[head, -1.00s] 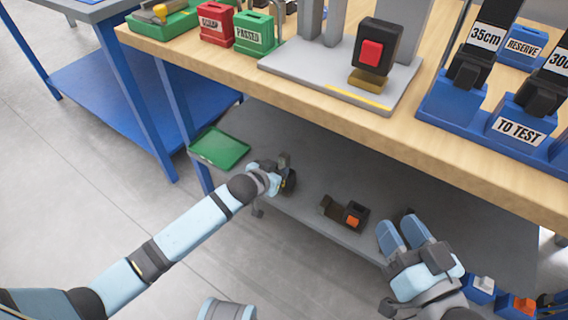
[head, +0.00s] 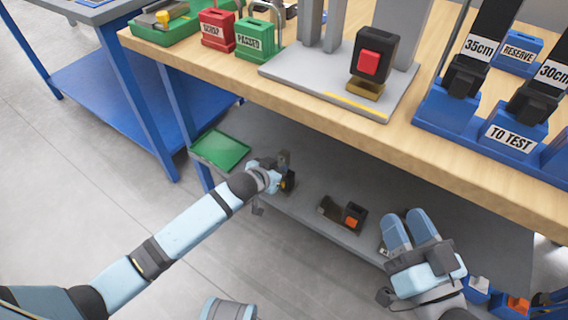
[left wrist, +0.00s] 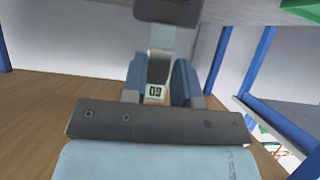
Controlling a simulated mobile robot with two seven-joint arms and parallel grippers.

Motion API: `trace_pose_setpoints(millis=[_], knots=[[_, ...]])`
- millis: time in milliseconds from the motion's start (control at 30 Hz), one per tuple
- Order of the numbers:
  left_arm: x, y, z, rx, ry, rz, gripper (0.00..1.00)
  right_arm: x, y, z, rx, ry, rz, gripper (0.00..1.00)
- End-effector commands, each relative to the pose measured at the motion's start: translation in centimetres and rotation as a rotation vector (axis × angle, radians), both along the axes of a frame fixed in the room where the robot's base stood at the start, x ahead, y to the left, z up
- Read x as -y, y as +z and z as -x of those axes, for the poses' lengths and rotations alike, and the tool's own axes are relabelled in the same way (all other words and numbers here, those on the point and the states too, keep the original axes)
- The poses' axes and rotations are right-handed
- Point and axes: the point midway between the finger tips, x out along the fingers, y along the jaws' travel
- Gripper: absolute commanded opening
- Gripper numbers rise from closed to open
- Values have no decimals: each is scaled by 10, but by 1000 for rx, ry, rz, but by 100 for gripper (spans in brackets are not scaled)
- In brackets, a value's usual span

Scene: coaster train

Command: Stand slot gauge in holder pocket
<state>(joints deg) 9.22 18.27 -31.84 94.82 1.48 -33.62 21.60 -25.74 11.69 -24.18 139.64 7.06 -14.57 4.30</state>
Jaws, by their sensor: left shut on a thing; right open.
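My left gripper (head: 281,176) is at the front edge of the lower shelf, left of the middle. It is shut on the slot gauge, a grey strip (left wrist: 160,40) with a dark block at its upper end in the left wrist view. A small label with figures shows between the blue fingers (left wrist: 158,85). In the head view the gauge is mostly hidden by the gripper. A dark holder (head: 330,208) with an orange patch sits on the shelf to the right, apart from the gauge; its pocket is hard to make out. My right gripper (head: 410,227) is open and empty, right of the holder.
The wooden worktop (head: 270,92) overhangs the lower shelf (head: 300,150). A green tray (head: 220,150) lies at the shelf's left end. Blue and orange bins (head: 497,297) stand low at the right. Bare shelf separates the left gripper and the holder.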

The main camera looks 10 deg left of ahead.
Motion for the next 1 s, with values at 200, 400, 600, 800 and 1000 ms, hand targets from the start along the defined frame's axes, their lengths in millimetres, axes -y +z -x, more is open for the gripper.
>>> trace_pose_setpoints(millis=[200,400,600,800,1000], knots=[[0,10,-1,3,0,1,0,1,13,1,30,-9,-16,43],[0,17,-1,3,0,1,0,2,22,1,55,-16,-25,43],[0,25,-1,3,0,2,0,6,11,-2,5,-32,17,43],[0,32,-1,3,0,2,0,9,-3,-1,-52,-44,52,43],[0,39,-1,3,0,2,0,15,-11,-3,-92,-62,87,43]])
